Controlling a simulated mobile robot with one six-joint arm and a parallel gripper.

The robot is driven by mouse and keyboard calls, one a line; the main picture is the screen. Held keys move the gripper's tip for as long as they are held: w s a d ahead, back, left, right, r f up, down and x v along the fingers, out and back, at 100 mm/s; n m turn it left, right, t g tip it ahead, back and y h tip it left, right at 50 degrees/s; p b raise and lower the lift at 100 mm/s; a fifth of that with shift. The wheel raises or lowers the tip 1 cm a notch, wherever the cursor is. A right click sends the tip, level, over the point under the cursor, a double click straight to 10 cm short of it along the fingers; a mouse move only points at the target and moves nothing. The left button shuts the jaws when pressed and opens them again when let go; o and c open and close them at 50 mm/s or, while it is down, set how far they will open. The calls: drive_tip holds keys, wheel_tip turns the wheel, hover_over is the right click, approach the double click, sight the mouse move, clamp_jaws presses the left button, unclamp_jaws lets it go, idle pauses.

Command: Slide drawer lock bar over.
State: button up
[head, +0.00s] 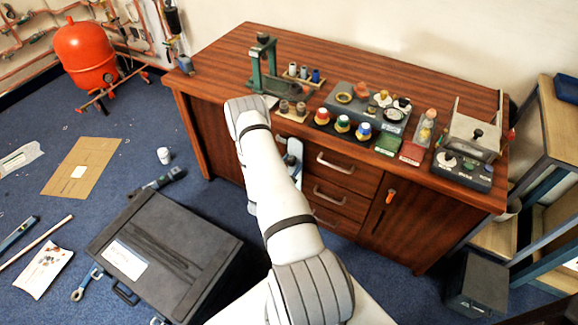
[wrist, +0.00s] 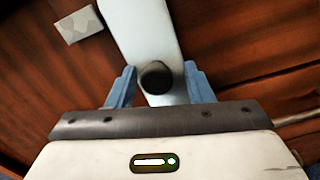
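In the wrist view a pale, flat bar (wrist: 140,30) runs up from the middle over the reddish-brown wood front. A round black knob (wrist: 156,77) sits on it. I take this bar to be the drawer lock bar. My gripper (wrist: 159,72) has its two blue fingers apart, one on each side of the knob. A small gap shows on both sides, so the fingers do not appear to touch it. Whether the fingertips reach past the knob in depth is unclear. In the head view my arm hides most of the gripper and the bar, in front of the cabinet's drawers.
The wooden cabinet (head: 225,75) has drawers with metal handles (head: 335,163) and a right door with an orange latch (head: 390,196). Fittings and tools crowd its top. A black case (head: 165,250) lies on the floor at left. A small pale plate (wrist: 78,25) is on the wood.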

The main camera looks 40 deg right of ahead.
drive_tip(key=shift+s+f, duration=0.1)
clamp_jaws()
drive_tip(key=w, duration=0.1)
drive_tip(key=w+a+b, duration=0.1)
drive_tip(key=w+b, duration=0.1)
drive_tip(key=shift+w+a, duration=0.3)
drive_tip(key=shift+w, duration=0.1)
drive_tip(key=shift+o, duration=0.5)
unclamp_jaws()
drive_tip(key=v, duration=0.8)
drive_tip(key=shift+w+d, duration=0.1)
